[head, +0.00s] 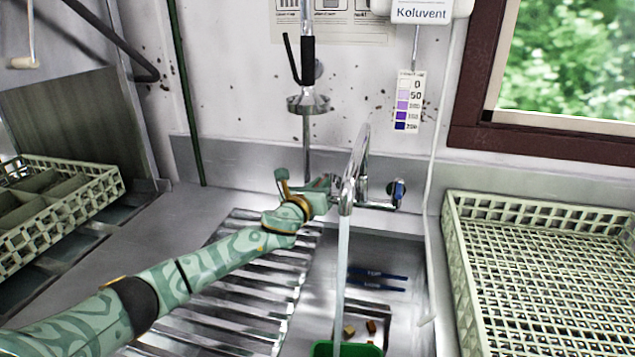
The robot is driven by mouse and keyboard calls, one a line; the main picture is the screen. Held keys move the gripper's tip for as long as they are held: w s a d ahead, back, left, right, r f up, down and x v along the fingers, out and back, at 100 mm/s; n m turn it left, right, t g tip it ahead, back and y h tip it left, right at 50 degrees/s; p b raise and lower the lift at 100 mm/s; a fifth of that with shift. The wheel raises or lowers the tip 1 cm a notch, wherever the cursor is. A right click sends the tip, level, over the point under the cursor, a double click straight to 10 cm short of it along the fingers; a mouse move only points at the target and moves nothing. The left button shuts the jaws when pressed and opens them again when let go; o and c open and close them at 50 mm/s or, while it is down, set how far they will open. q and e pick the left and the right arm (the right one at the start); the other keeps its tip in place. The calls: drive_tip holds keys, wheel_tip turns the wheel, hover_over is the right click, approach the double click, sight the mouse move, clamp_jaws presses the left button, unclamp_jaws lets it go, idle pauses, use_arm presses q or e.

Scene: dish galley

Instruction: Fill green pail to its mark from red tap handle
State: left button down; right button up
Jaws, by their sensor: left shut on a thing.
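The green pail (345,349) stands in the sink at the bottom edge, only its rim and a little inside showing; its mark and water level are out of sight. A stream of water (342,265) falls from the chrome tap spout (356,165) into it. My left gripper (325,186) is shut at the left end of the tap body, where the red tap handle sits; the gripper hides the handle. The blue tap handle (398,192) shows at the right end, untouched. My right gripper is not in view.
A ribbed drainboard (235,300) lies left of the sink. A cream dish rack (456,235) stands on the right, another rack (105,183) on the left. A spray head (308,104) hangs above the tap. Small brown scraps (349,331) lie by the pail.

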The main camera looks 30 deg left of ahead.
use_arm(q)
drive_tip(key=shift+d+r+n+y+p, duration=0.4)
drive_tip(key=shift+n+y+p, duration=0.2)
drive_tip(key=shift+y, duration=0.2)
drive_tip(key=shift+d+f+n+g+y, duration=0.15)
drive_tip(key=shift+f+n+g+y, duration=0.25)
drive_tip(key=shift+n+y, duration=0.55)
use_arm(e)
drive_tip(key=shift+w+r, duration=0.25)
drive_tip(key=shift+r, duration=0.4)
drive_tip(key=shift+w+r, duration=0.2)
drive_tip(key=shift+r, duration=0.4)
use_arm(q)
drive_tip(key=shift+m+y, duration=0.25)
drive_tip(key=c, duration=1.4)
unclamp_jaws()
drive_tip(key=shift+c, duration=0.2)
